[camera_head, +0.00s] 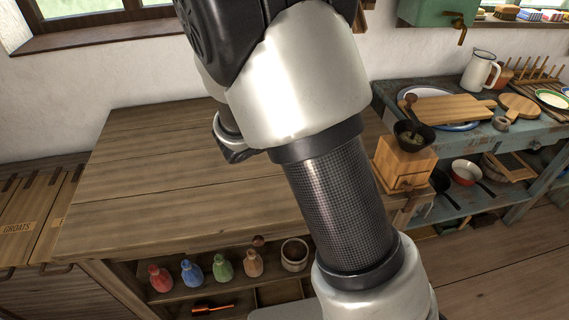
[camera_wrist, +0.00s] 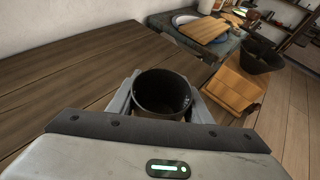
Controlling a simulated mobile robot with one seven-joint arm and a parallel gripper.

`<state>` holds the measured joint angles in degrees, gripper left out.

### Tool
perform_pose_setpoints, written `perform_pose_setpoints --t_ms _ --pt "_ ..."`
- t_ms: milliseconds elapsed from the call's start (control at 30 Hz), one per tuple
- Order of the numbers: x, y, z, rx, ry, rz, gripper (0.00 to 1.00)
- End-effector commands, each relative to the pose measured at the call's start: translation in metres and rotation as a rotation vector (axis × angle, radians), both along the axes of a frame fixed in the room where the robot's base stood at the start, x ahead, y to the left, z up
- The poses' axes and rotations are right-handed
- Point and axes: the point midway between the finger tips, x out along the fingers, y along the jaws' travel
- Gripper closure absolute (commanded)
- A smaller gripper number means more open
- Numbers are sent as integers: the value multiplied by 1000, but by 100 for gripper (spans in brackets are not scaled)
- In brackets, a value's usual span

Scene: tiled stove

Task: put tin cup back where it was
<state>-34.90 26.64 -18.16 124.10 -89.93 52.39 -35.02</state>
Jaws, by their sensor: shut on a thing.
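The tin cup (camera_wrist: 161,84) shows in the wrist view as a dark round cup with its open mouth towards the camera. My gripper (camera_wrist: 162,101) is shut on it, with one finger on each side of the cup. Behind the cup is the brown plank top of a wooden cabinet (camera_wrist: 75,88). I cannot tell whether the cup's base touches any surface. In the head view my arm covers the middle of the picture, and neither cup nor fingertips can be made out there.
The wide wooden cabinet top (camera_head: 160,160) is bare. A coffee grinder (camera_head: 403,165) stands to its right. Beyond is a blue worktable (camera_head: 455,137) with boards, plates and a white jug (camera_head: 481,70). Several coloured bottles (camera_head: 222,268) and a wooden bowl (camera_head: 295,256) sit on the shelf below.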

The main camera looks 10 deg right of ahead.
Motion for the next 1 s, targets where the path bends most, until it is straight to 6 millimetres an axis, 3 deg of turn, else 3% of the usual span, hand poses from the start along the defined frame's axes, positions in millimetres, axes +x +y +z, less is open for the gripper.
perform_pose_setpoints --t_ms 133,333,600,833,1000 --pt "-4 11 0 -18 -25 -171 82" --pt "-11 21 -5 -14 -45 -279 82" --pt "-13 22 -54 -12 -47 -288 82" --pt "-12 22 -72 -11 -47 -288 82" --pt "-13 21 -97 -12 -47 -288 82"
